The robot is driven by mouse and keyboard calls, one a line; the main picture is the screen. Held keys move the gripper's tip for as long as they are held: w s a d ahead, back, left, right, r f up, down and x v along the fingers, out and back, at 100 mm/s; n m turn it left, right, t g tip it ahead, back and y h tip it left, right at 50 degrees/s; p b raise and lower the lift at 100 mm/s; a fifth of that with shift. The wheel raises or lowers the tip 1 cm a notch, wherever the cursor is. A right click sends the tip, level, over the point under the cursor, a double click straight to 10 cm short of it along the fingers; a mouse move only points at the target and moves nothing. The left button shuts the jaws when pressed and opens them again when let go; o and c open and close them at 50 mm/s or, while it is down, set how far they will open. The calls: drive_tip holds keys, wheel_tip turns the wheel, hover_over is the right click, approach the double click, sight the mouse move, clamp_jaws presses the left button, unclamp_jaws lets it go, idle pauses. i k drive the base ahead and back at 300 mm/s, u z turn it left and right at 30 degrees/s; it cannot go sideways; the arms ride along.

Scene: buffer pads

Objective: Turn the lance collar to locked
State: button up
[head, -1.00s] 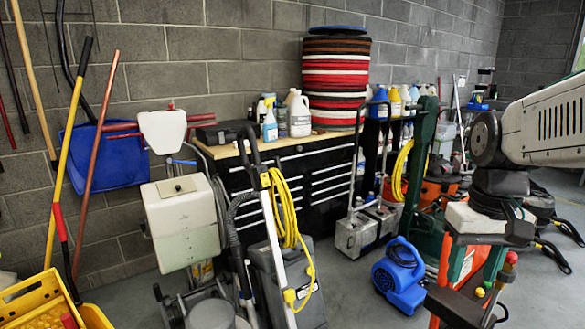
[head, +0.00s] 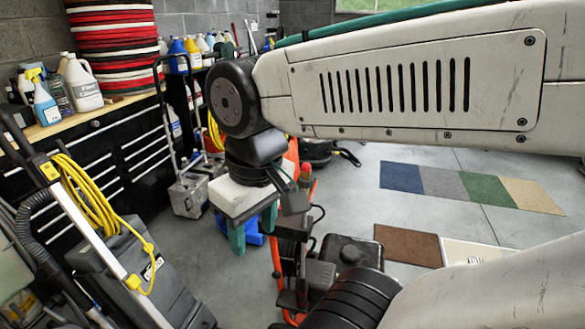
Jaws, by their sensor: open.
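I cannot make out the lance collar in the head view. An orange-framed machine with black parts (head: 318,272) stands just right of the gripper, partly hidden by my arm. A red knob-like top (head: 305,172) shows above it. Whether the gripper touches the machine cannot be told. A blue blower (head: 254,238) is partly hidden behind the fingers.
A black drawer cabinet (head: 120,165) with bottles and stacked red and black pads (head: 113,40) stands at left. A grey machine with yellow cord (head: 85,195) is in the left foreground.

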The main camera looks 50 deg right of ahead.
sight(302, 184)
drive_tip(key=z, duration=1.05)
drive_tip(key=k, duration=0.9)
